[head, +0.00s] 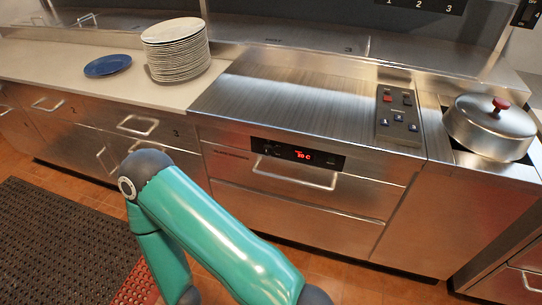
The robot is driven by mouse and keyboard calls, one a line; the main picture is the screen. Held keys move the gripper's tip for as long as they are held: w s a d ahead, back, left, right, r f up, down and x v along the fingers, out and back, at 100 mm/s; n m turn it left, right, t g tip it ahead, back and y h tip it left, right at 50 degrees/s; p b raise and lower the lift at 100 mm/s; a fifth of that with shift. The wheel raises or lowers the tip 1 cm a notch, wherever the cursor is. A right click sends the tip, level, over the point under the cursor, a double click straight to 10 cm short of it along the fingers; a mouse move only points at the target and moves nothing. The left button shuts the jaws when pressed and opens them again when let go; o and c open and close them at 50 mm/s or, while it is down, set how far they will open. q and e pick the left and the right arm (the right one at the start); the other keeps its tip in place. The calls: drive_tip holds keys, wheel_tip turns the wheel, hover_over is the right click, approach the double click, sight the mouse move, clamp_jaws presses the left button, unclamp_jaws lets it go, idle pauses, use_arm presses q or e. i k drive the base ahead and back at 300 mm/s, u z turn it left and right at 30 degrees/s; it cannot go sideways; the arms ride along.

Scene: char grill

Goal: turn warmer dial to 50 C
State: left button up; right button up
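The warmer is a steel drawer unit with a black control panel (328,161) on its upper front. A red lit display (303,155) on the panel seems to read 70 C. A small dark shape (267,149), possibly the dial, is at the panel's left end; its setting is too small to tell. A teal arm link of mine rises from the bottom to an elbow left of the panel and bends back down. Neither gripper is in view, so their distance from the dial cannot be told.
A bar handle (295,180) sticks out just below the panel. A button panel (399,113) and a lidded pot (490,125) are at right. Stacked plates (176,50) and a blue plate (107,65) stand on the left counter. The steel top (285,92) is clear.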

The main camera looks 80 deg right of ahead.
sight(269, 148)
drive_tip(key=u, duration=0.5)
drive_tip(key=i, duration=1.15)
drive_tip(key=z, duration=1)
drive_tip(key=i, duration=0.1)
drive_tip(key=z, duration=1.7)
drive_tip(key=i, duration=0.5)
drive_tip(key=u, duration=0.2)
drive_tip(key=k, duration=0.5)
drive_tip(key=z, duration=0.1)
drive_tip(key=i, duration=0.35)
drive_tip(key=z, duration=0.05)
